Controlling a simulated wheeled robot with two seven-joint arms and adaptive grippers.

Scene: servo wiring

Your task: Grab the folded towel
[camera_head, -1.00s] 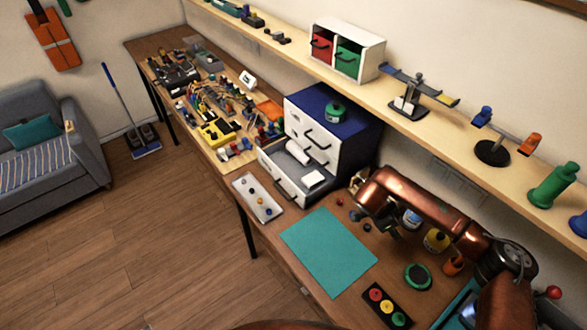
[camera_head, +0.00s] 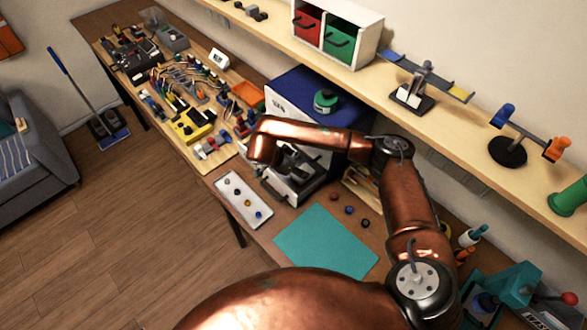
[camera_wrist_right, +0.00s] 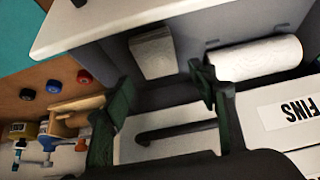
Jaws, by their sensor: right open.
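The folded towel (camera_wrist_right: 153,52) is a small pale grey-white block inside the open drawer (camera_wrist_right: 95,25). In the right wrist view it lies beyond and between my right gripper's (camera_wrist_right: 163,97) two dark green fingers, which are spread wide with nothing between them. I cannot tell whether either finger touches it. In the head view my right gripper (camera_head: 290,158) is over the drawer, and it and the arm hide the towel. The drawer front (camera_head: 284,194) shows below the gripper. My left gripper is not in view.
A white paper roll (camera_wrist_right: 255,57) lies in the drawer beside the towel. The blue-topped cabinet (camera_head: 300,92) carries a green round item (camera_head: 326,101). A white tray (camera_head: 243,200) and teal mat (camera_head: 326,243) lie in front. A shelf (camera_head: 460,95) runs behind.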

